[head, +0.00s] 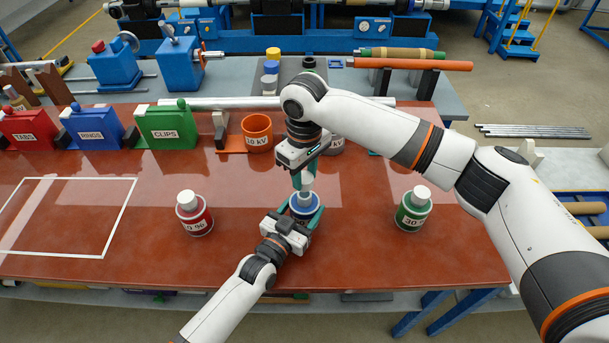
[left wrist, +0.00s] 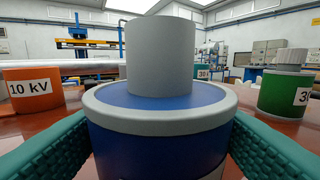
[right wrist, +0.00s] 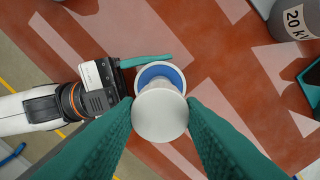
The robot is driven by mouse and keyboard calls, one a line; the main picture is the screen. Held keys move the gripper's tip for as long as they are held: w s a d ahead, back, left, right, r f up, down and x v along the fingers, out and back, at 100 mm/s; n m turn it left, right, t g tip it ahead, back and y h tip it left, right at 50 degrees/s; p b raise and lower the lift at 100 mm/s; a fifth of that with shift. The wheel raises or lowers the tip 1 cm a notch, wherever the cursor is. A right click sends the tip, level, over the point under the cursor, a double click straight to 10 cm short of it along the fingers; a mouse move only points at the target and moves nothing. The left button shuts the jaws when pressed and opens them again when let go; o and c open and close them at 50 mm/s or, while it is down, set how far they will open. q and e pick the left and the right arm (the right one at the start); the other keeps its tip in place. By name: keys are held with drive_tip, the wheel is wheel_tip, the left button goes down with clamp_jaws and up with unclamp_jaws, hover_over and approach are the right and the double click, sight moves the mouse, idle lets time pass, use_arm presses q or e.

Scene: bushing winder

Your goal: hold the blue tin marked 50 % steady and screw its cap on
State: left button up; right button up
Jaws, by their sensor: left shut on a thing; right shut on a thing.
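The blue tin (head: 303,209) stands upright on the red-brown table, and its marking is not readable here. It fills the middle of the left wrist view (left wrist: 160,135). My left gripper (head: 302,214) is shut around the tin's body, one finger on each side. My right gripper (head: 303,178) points straight down from above and is shut on the cap.
A red tin (head: 194,214) stands to the left and a green tin (head: 413,210) to the right, both with white caps. Behind are an orange 10 kV pot (head: 257,132) and red, blue and green bins (head: 168,126). Table between the tins is clear.

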drive_tip(key=shift+f, duration=0.8)
drive_tip(key=shift+f, duration=0.9)
drive_tip(key=shift+f, duration=0.55)
